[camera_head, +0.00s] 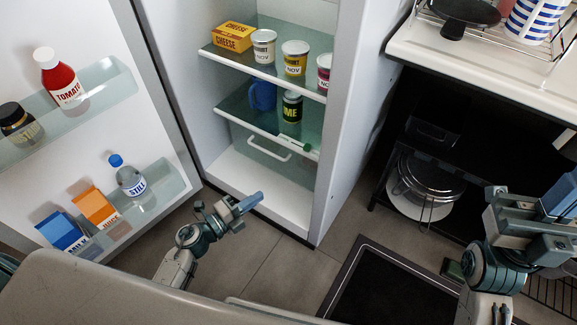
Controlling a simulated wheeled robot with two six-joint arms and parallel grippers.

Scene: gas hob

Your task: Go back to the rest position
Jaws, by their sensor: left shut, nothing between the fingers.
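My left gripper (250,201) is shut and empty, its blue fingers pointing right and a little up. It shows in front of the open fridge's white floor (262,180), below the lower shelf. My right arm comes in at the lower right, and its gripper (562,194) is cut by the right edge, so its fingers are not clear.
The fridge door (95,30) stands open at left, with bottles and cartons in its racks. Jars, a cheese box (232,37) and a blue mug (262,95) stand on fridge shelves. A white counter (480,55) and a dark mat (385,290) are at right.

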